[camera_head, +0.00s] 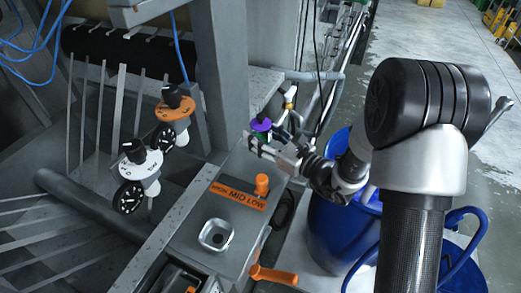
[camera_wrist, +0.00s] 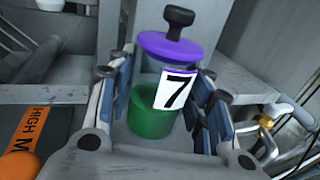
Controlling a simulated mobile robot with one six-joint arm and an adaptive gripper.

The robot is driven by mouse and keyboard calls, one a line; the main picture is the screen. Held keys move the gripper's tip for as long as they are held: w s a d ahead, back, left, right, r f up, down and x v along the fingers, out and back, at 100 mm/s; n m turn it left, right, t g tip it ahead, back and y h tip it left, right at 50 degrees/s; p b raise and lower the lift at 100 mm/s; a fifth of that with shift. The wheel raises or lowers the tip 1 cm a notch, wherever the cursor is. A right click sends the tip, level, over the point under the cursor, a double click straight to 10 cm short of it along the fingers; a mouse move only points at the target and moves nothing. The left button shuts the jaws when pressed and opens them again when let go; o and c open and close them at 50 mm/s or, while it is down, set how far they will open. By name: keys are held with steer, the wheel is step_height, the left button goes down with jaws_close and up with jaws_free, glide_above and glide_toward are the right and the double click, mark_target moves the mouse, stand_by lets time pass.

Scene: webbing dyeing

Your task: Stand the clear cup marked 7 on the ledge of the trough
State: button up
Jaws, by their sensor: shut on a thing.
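The clear cup marked 7 (camera_wrist: 147,108) has a purple lid with a black knob, a white label with a black 7, and green contents. My gripper (camera_head: 262,148) is shut on it, with blue-padded fingers on both sides in the wrist view. The cup looks about upright. In the head view its purple lid (camera_head: 261,125) shows above the fingers. A flat grey ledge (camera_head: 252,88) lies behind the cup, beside the grey upright post. I cannot tell whether the cup's bottom touches anything.
Two dial-like items, one white-topped (camera_head: 142,162) and one orange-topped (camera_head: 174,110), stand at the trough's side. A grey box with an orange HIGH MID LOW label (camera_head: 238,195) and orange knob (camera_head: 262,184) is below my gripper. A blue barrel (camera_head: 335,228) stands right.

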steer(key=shift+f+b, duration=0.65)
steer(key=shift+f, duration=1.45)
steer(key=shift+f, duration=0.25)
steer(key=o, duration=1.2)
steer(key=shift+r, duration=0.15)
steer(key=shift+s+d, duration=0.15)
steer(key=shift+d, duration=0.05)
steer(key=p+v, duration=0.1)
steer(key=v, duration=1)
steer(key=shift+s+d+p, duration=0.15)
steer(key=shift+s+p, duration=0.05)
steer(key=shift+p, duration=0.1)
